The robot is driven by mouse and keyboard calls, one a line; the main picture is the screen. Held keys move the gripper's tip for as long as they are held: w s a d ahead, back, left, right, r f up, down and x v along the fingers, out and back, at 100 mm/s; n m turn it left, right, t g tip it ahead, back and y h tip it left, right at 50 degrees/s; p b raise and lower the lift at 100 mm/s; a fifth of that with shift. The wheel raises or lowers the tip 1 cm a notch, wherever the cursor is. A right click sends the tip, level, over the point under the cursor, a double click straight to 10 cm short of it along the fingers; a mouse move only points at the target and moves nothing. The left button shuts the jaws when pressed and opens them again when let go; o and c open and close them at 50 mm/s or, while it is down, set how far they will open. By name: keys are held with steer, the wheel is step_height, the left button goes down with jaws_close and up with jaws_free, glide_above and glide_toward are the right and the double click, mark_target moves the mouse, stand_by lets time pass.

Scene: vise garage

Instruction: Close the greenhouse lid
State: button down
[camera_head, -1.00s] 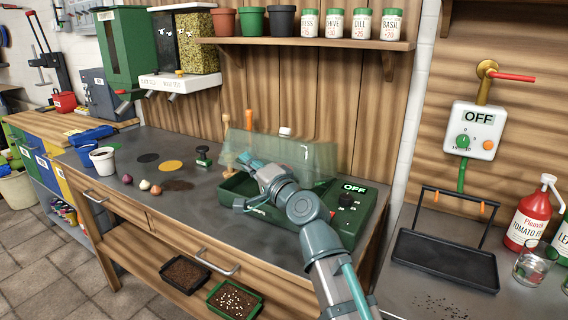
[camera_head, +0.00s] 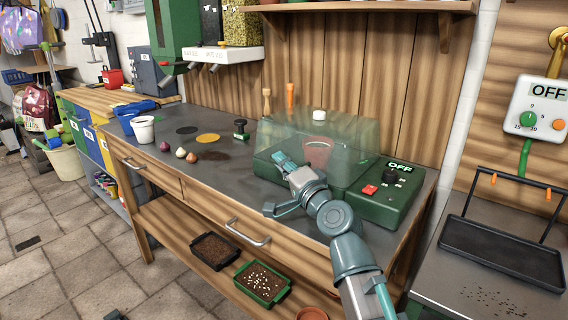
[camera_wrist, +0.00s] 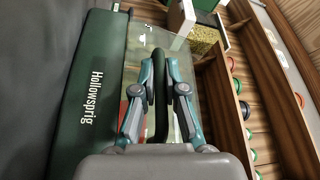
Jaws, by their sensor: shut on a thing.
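The greenhouse is a low dark green base (camera_head: 386,207) with a clear, see-through lid (camera_head: 290,135), on the grey workbench. The lid stands like a box over the left part of the base; whether its lower edge touches the base all round I cannot tell. My gripper (camera_head: 281,162) is at the lid's front. In the wrist view my gripper (camera_wrist: 160,75) is shut on the lid's dark bar handle (camera_wrist: 160,103), which runs between the fingers. The base's front with "Hollowsprig" lettering (camera_wrist: 92,98) lies beside it. A terracotta pot (camera_head: 318,152) shows through the lid.
The base carries a red button (camera_head: 369,190), a dark knob (camera_head: 391,173) and an "OFF" display (camera_head: 400,167). Several bulbs (camera_head: 180,152), a stamp-like tool (camera_head: 240,129) and a white cup (camera_head: 143,129) stand to the left. A black tray (camera_head: 505,250) lies at the right.

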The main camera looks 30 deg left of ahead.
steer(key=shift+s+f, duration=0.25)
steer(key=shift+f, duration=0.1)
steer(key=c, duration=1.3)
jaws_free()
steer(key=shift+o, duration=0.4)
steer(key=shift+r, duration=0.1)
steer(key=v, duration=0.7)
steer(key=shift+d, duration=0.3)
steer(key=shift+a, duration=0.1)
